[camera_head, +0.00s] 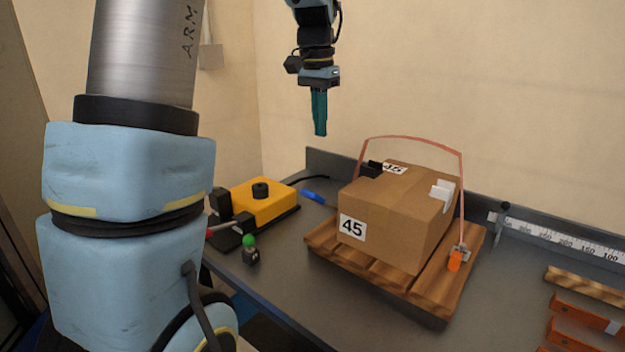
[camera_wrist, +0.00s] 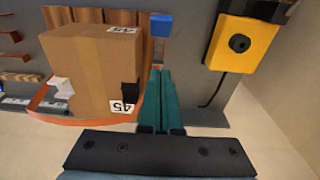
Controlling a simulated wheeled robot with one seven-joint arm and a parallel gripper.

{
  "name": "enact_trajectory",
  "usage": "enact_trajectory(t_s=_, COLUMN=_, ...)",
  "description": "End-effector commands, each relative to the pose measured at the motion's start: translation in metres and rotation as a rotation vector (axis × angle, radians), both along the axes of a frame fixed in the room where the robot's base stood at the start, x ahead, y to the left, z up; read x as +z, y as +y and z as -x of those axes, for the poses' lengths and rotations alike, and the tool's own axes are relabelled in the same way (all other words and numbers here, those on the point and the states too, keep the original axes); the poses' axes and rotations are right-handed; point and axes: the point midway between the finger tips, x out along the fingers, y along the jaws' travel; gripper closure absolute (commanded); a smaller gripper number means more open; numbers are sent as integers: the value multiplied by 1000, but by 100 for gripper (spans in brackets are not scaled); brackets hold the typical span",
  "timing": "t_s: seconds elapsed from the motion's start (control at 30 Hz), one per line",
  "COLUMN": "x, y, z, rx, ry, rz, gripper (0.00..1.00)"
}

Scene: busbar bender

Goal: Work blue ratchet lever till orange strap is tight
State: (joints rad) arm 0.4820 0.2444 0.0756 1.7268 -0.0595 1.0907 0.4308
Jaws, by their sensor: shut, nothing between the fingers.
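A cardboard box (camera_head: 397,214) marked 45 sits on a slatted wooden pallet (camera_head: 445,300). The orange strap (camera_head: 410,138) arches over the box with a clear gap above its top, so it looks slack. Its right end runs down to an orange-and-grey fitting (camera_head: 456,260) at the pallet's right side. A blue lever-like piece (camera_head: 312,197) shows left of the box; its joint to any ratchet is hidden. In the wrist view a blue block (camera_wrist: 161,25) lies just beyond the fingertips. My gripper (camera_head: 320,130) is shut and empty, pointing down, high above the bench behind the box's left side.
A yellow machine (camera_head: 274,203) with a black knob stands left of the box, with a cable behind it. A green-knobbed part (camera_head: 249,242) is at the bench's front left. A ruler (camera_head: 570,240) and orange-brown bars (camera_head: 585,313) are at right. A low rim edges the back.

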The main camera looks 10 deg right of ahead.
Motion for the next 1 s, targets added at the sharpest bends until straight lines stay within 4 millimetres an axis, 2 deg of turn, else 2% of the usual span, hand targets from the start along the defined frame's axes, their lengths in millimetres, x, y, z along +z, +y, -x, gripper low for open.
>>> enact_trajectory(t_s=0.17, x=-22, y=-1, z=0, rx=0, ry=5, rz=-2, gripper=100)
enact_trajectory(t_s=0.53, x=-97, y=-5, z=-5, rx=1, ry=6, rz=-3, gripper=100)
enact_trajectory(t_s=0.8, x=-122, y=11, z=10, rx=1, ry=2, rz=-1, gripper=100)
enact_trajectory(t_s=1.0, x=-128, y=13, z=13, rx=0, ry=1, rz=-1, gripper=100)
